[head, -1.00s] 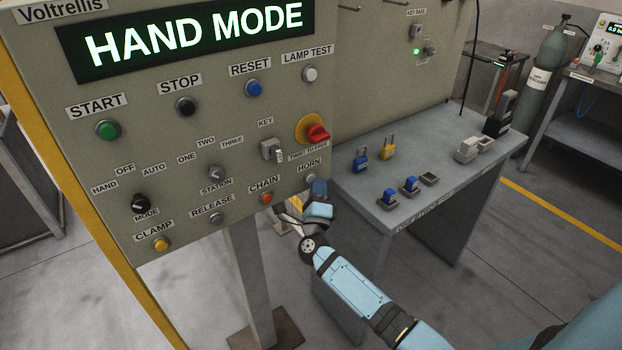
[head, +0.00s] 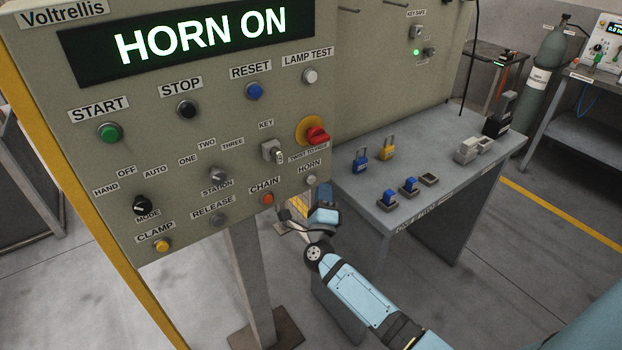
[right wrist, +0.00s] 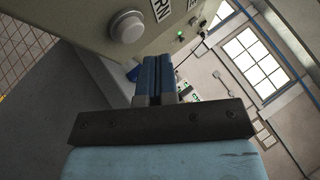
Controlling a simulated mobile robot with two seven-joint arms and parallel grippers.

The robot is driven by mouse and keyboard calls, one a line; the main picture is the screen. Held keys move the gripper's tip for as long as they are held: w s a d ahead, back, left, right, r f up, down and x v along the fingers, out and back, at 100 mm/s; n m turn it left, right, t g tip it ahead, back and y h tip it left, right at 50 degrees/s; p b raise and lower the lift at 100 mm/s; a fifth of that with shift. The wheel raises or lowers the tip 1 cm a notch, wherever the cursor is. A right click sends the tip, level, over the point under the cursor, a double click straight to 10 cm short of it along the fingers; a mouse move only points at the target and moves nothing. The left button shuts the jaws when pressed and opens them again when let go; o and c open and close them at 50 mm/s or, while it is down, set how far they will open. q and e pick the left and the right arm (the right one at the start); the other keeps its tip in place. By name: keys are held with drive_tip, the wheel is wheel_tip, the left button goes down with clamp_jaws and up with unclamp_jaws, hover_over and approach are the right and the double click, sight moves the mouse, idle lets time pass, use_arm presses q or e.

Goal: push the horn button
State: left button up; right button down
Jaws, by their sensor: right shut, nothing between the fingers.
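The horn button (head: 310,180) is a small light-grey round button under the HORN label, at the lower right of the control panel (head: 60,170). In the right wrist view the horn button (right wrist: 127,27) shows at the upper left, with nothing touching it. The display (head: 190,35) reads HORN ON. My right gripper (head: 323,192) is just below and right of the button, apart from it. In the right wrist view its blue fingers (right wrist: 155,75) are shut together and empty. My left gripper is not in view.
A red emergency knob (head: 318,135) and an orange chain button (head: 267,199) sit near the horn button. A grey table (head: 450,165) with padlocks stands to the right of the panel. A post (head: 252,280) holds the panel up.

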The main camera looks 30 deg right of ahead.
drive_tip(key=s, duration=0.2)
drive_tip(key=s+p, duration=0.1)
drive_tip(key=s, duration=0.2)
drive_tip(key=shift+s+d, duration=0.2)
drive_tip(key=shift+s, duration=0.15)
idle(0.3)
idle(0.4)
